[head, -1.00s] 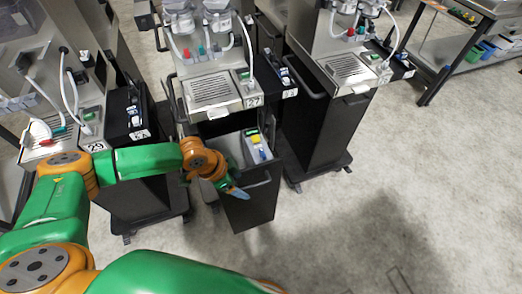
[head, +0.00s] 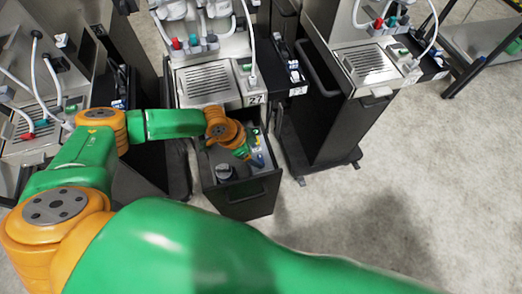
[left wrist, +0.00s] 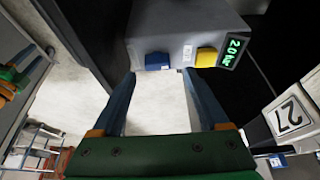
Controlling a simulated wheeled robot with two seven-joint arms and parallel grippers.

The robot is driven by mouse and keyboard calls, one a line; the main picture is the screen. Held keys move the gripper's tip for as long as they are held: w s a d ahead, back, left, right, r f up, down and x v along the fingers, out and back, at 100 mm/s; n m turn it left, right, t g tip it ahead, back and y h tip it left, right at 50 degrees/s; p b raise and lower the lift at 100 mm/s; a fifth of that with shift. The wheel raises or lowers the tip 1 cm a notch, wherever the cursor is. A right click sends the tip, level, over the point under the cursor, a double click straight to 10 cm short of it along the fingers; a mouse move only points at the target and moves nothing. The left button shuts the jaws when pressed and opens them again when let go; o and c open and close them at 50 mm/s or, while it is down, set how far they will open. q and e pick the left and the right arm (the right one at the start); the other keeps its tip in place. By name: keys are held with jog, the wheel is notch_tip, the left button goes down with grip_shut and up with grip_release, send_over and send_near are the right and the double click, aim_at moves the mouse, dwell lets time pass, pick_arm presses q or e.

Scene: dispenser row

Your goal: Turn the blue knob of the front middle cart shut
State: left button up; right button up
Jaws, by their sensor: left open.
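The front middle cart (head: 205,82), numbered 27, has an open drawer (head: 243,195) low at its front. In the left wrist view, a grey control box (left wrist: 185,25) carries a blue knob (left wrist: 157,61), a yellow button (left wrist: 206,57) and a green lit display (left wrist: 233,51). My left gripper (head: 257,160) is over the drawer in the head view, in front of much of the box. Its fingers (left wrist: 159,75) are open in the left wrist view, with the blue knob just beyond and between the tips. They hold nothing. My right gripper is not in view.
A dark round object (head: 225,172) sits in the drawer left of my gripper. A neighbouring cart (head: 345,85) stands to the right and another (head: 45,130) to the left. The floor (head: 350,190) in front and to the right is clear.

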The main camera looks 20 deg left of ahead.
aim_at(260, 159)
pick_arm(q)
jog(key=f, duration=0.1)
jog(key=d+f, duration=0.1)
jog(key=shift+s+f, duration=0.15)
jog(key=shift+f, duration=0.15)
jog(key=shift+d+f, duration=0.1)
jog(key=shift+f, duration=0.2)
jog(key=shift+w+f, duration=0.2)
jog(key=shift+w, duration=0.2)
grip_shut()
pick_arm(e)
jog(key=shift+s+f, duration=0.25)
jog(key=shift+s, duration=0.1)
